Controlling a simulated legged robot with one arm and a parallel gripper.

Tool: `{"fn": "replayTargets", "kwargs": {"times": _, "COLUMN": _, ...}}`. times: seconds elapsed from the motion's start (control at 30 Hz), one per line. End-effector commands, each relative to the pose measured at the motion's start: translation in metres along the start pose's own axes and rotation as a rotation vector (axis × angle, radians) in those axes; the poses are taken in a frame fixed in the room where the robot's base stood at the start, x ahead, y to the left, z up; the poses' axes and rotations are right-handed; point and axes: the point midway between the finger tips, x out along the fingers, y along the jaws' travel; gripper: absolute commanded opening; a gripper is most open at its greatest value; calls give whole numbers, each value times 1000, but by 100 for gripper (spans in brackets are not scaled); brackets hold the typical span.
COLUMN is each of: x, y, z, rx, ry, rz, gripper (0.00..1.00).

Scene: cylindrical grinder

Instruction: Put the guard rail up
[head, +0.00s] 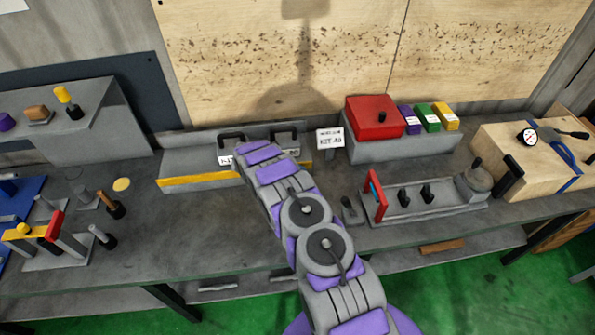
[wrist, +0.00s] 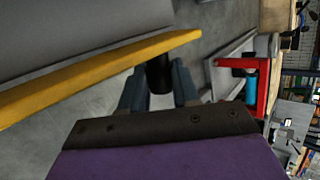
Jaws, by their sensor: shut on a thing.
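A low grey housing (head: 190,163) with a yellow bar (head: 200,180) along its front edge sits on the bench in the head view. I take this bar for the guard rail; it looks low, along the housing's front. In the wrist view the yellow bar (wrist: 100,80) runs diagonally beside a grey panel (wrist: 80,38). My gripper (wrist: 158,88) is shut on a black grip (wrist: 159,72) next to the bar, near its right end. How the grip joins the bar is hidden. In the head view my arm covers the gripper and part of the housing.
Black handles (head: 286,133) stand on the housing's top. A small sign (head: 330,138) stands right of it. A grey fixture with a red plate (head: 375,194) is to the right, a red box (head: 373,118) behind. A hammer-like tool (head: 111,205) stands left. Bare bench lies in front.

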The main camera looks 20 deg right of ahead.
Motion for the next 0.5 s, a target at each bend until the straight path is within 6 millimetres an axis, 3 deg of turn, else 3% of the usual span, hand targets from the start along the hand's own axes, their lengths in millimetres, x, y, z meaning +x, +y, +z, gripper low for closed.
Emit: {"fn": "replayTargets", "kwargs": {"times": 0.5, "x": -5, "y": -1, "z": 10, "rx": -91, "ry": 79, "rz": 18, "gripper": 0}}
